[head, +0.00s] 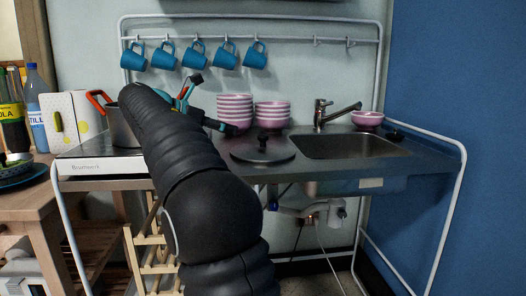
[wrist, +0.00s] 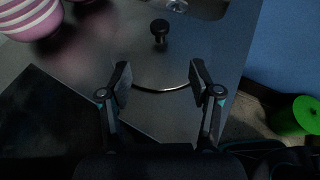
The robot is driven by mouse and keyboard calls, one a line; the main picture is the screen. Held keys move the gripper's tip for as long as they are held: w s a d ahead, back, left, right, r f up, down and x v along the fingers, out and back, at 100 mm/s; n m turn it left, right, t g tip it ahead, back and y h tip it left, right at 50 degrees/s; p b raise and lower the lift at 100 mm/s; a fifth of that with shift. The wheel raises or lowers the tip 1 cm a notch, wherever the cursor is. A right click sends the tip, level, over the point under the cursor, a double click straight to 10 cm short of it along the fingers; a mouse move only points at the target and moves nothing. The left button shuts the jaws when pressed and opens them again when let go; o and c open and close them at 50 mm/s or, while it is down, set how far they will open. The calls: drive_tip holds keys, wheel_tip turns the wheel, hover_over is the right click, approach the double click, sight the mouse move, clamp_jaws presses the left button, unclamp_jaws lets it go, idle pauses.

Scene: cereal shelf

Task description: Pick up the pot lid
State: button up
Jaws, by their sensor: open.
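The pot lid (head: 259,152) is a dark, flat disc with a black knob, lying on the counter left of the sink. In the wrist view the lid's black knob (wrist: 160,29) is at upper middle, and a bright curved rim (wrist: 162,91) shows between the fingers. My gripper (wrist: 160,78) is open and empty, its two fingers apart on either side of that rim. The knob lies beyond the fingertips, not between them. In the head view my gripper (head: 224,128) is left of the lid, and my arm hides part of it.
Pink striped bowls (head: 235,108) are stacked behind the lid. The sink (head: 350,147) and tap (head: 322,112) are to its right. A pot (head: 120,130) with orange handles stands on the left, partly behind my arm. Blue mugs (head: 195,53) hang from the rail above.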

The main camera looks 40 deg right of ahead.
sight(259, 136)
drive_tip(key=b+x, duration=0.1)
drive_tip(key=x, duration=1.1)
drive_tip(key=shift+d, duration=0.4)
clamp_jaws()
